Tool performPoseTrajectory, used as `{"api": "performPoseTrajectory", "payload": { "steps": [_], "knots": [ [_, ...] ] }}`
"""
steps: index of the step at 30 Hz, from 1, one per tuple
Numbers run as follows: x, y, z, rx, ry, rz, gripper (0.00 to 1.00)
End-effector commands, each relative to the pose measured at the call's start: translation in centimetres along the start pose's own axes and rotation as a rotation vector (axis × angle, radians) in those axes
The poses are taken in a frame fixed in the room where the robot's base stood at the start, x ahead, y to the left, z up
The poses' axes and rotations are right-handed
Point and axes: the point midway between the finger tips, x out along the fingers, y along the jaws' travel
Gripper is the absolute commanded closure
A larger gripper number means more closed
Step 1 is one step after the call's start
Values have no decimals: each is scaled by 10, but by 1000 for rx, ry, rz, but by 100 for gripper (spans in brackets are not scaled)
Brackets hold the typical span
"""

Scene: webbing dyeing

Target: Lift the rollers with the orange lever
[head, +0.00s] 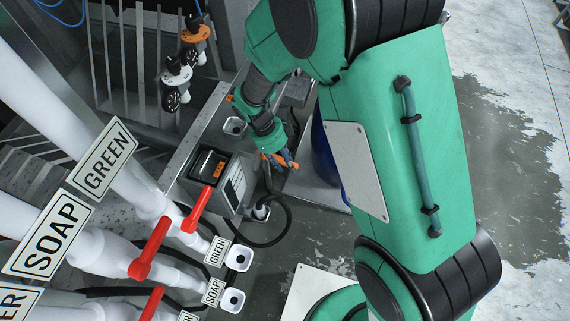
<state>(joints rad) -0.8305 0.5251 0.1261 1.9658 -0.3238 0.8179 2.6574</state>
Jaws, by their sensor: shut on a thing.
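My gripper (287,156) is at the upper middle of the head view, at the end of my green arm. It is shut on a small orange part, which looks like the orange lever (270,158). Only short pieces of the lever show around the fingers, and its base is hidden. It is just right of a grey control box (228,187) with an orange display. I cannot make out the rollers in this view.
Red valve handles (197,209) sit on white pipes at the left, with GREEN (105,158) and SOAP (48,235) signs. Black and orange fittings (195,34) stand at the upper left. A black hose (285,228) loops below the control box. Bare floor (505,160) lies at the right.

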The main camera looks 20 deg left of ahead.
Motion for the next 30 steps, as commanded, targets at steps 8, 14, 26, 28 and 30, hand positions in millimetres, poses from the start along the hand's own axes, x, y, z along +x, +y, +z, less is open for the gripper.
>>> {"api": "performPoseTrajectory", "payload": {
  "steps": [8,14,26,28,30],
  "knots": [
    [-4,0,-2,0,61,-1,100],
    [-4,0,-2,0,60,-1,100],
    [-4,0,-2,1,59,-1,50],
    [-5,0,-2,1,59,-2,50],
    [-7,0,-3,1,59,-2,50]
  ]
}}
